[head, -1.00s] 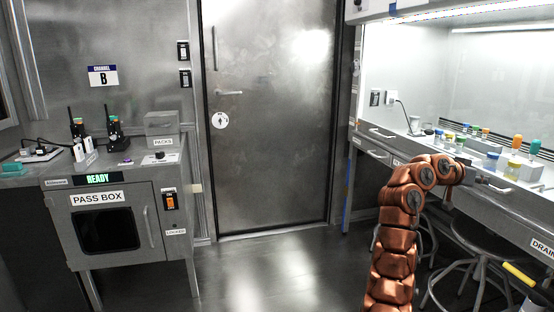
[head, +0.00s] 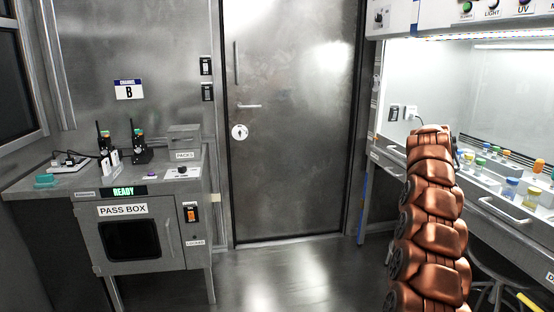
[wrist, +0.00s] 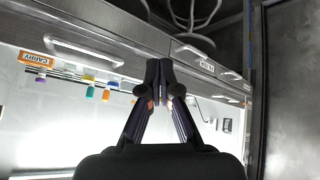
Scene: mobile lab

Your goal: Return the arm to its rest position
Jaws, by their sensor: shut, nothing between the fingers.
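My gripper (wrist: 158,95) shows in the wrist view with its two dark fingers closed together and nothing between them. In the head view my copper-coloured arm rises at the right, in front of the bench, and the gripper itself is hidden behind it. The wrist view looks sideways or upside down at the bench front, so bottles and drawers appear inverted there. The gripper is apart from the bench items, as far as I can see.
The lit bench (head: 486,189) at the right holds several small bottles (head: 511,188). A stool (wrist: 196,14) is under it. The pass box (head: 133,238) stands at the left, with radios (head: 140,150) on top. A closed door (head: 290,130) is at the back. The floor (head: 300,275) between is clear.

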